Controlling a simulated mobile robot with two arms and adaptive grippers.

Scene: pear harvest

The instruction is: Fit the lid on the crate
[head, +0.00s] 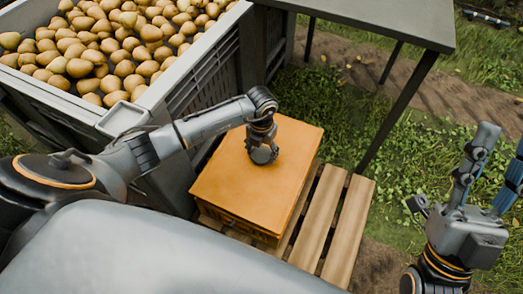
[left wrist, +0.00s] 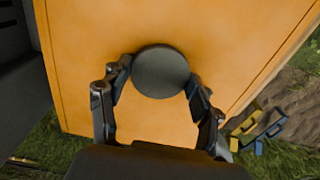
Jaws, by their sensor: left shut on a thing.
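The orange lid (head: 235,185) is a flat rectangle over the crate (head: 238,226), whose darker orange side shows just below the lid's near edge. The two look lined up, but I cannot tell whether the lid is fully seated. My left gripper (head: 263,152) is above the lid, shut on its round dark knob (left wrist: 160,71). In the left wrist view the fingers sit on both sides of the knob, and the orange lid (left wrist: 165,120) fills the middle. My right gripper (head: 495,150) is at the right edge, fingers apart, away from the lid.
The crate stands on a slatted wooden pallet (head: 347,228). A big grey bin (head: 172,87) full of pears (head: 110,45) is close on the left. A grey table (head: 400,22) stands behind.

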